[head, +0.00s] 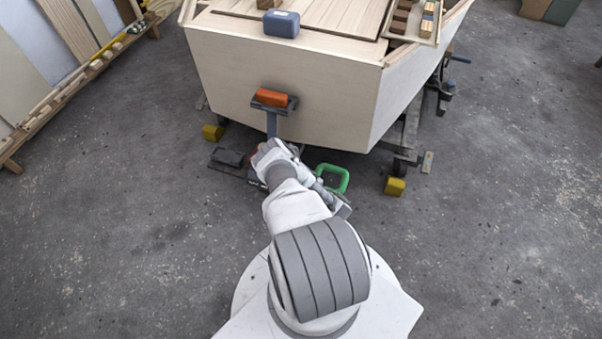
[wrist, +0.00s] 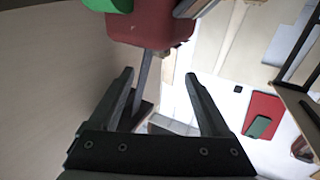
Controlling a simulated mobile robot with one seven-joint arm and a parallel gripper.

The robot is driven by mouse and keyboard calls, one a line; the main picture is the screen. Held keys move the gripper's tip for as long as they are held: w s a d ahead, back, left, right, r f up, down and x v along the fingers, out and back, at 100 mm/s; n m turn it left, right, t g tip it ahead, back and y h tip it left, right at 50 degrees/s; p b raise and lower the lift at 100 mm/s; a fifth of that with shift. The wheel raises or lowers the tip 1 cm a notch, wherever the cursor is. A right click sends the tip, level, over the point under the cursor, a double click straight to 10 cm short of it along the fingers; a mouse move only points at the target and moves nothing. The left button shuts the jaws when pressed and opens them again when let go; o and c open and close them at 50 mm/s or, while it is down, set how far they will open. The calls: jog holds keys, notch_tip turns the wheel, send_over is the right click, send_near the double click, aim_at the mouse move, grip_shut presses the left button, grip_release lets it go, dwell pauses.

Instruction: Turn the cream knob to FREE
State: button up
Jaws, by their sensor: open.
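I cannot make out the cream knob or any FREE marking in either view. My gripper (wrist: 159,74) is open in the wrist view, its two dark fingers apart with nothing between the tips. In the head view my own arm hides most of the gripper, low in front of the plywood hull (head: 225,75). A red rounded body (wrist: 150,25) fills the upper middle of the wrist view beyond the fingertips, with a green part (wrist: 107,5) at its upper left. A thin grey bar runs down below it.
An orange block (head: 271,97) sits on a dark bracket on the hull front, just beyond my arm. A green ring-shaped thing (head: 345,182) is low to the arm's right. Yellow blocks (head: 395,186) lie by the hull's base. Open floor lies at both sides.

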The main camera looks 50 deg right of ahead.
jog(key=shift+s+a+p, duration=0.1)
jog(key=shift+s+p, duration=0.65)
jog(key=shift+s, duration=2.1)
